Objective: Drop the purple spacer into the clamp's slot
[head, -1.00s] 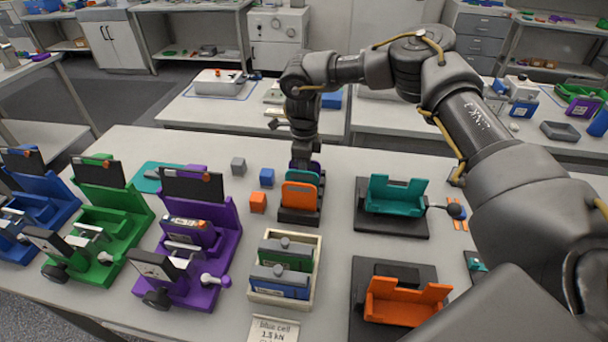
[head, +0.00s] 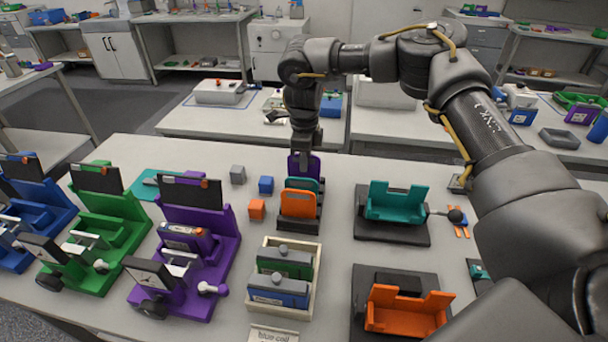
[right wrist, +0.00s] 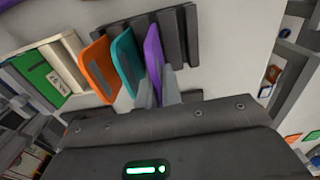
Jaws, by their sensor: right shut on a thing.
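The purple spacer (head: 302,167) is a thin upright plate between the fingers of my right gripper (head: 305,148), which is shut on it. It stands just above the back of the dark spacer rack, and its lower part is hidden behind the teal spacer (head: 318,185). In the right wrist view the purple spacer (right wrist: 153,55) sits between the two grey fingers (right wrist: 163,88). The purple clamp (head: 225,235) stands to the left, with a purple cell (head: 183,238) in it. My left gripper is not in view.
The dark rack (head: 298,224) holds the teal and orange (head: 297,204) spacers. Small grey, blue and orange cubes (head: 257,208) lie between rack and purple clamp. A wooden tray (head: 318,262) holds green and blue cells. Green (head: 120,215) and blue clamps stand further left; teal and orange cradles are right.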

